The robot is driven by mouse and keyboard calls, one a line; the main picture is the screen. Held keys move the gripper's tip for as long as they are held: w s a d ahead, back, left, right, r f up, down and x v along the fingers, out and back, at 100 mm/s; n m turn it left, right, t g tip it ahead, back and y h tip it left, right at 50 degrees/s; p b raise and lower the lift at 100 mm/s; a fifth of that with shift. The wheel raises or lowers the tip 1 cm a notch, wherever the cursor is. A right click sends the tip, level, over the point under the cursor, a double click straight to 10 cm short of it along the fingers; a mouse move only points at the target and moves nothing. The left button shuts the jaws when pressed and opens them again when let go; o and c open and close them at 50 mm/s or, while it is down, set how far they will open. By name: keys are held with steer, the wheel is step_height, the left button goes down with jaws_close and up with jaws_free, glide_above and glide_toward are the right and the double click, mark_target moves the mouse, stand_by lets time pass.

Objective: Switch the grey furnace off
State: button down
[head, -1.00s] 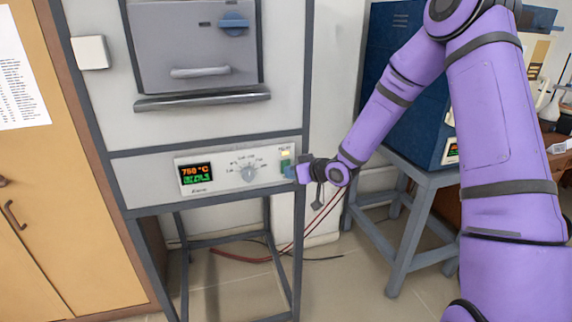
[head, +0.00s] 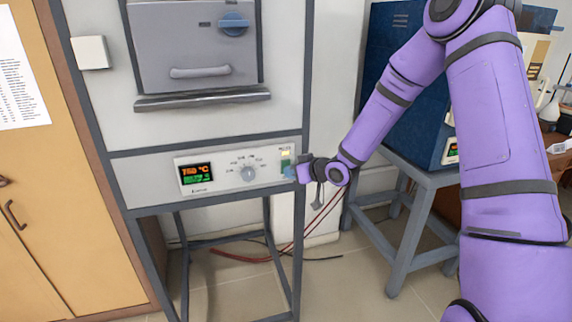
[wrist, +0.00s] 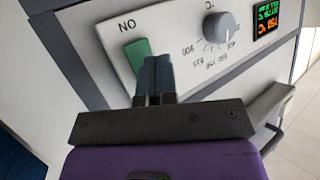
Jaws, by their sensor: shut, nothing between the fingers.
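The grey furnace (head: 205,118) stands at the left in the head view, its door shut. Its control panel has a lit display (head: 195,174) reading about 750 °C and a round dial (head: 248,173). The green power switch (wrist: 137,53), with "ON" printed beside it, shows in the wrist view; its lower part is hidden behind my fingers. My gripper (wrist: 153,64) is shut and empty, its fingertips right at the switch. I cannot tell whether they touch it. In the head view my gripper (head: 291,171) is at the right end of the panel.
A blue furnace (head: 400,120) on a grey stand (head: 425,182) is to the right, behind my arm. A wooden cabinet (head: 55,230) stands at the left. Red and black cables (head: 250,258) lie on the floor behind the grey furnace's open-framed stand.

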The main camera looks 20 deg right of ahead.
steer(key=shift+w, duration=0.15)
steer(key=shift+w, duration=0.25)
steer(key=shift+w, duration=0.3)
stand_by(0.6)
steer(key=shift+s, duration=0.1)
steer(key=shift+s, duration=0.65)
steer(key=s, duration=0.5)
steer(key=shift+f, duration=0.35)
stand_by(0.3)
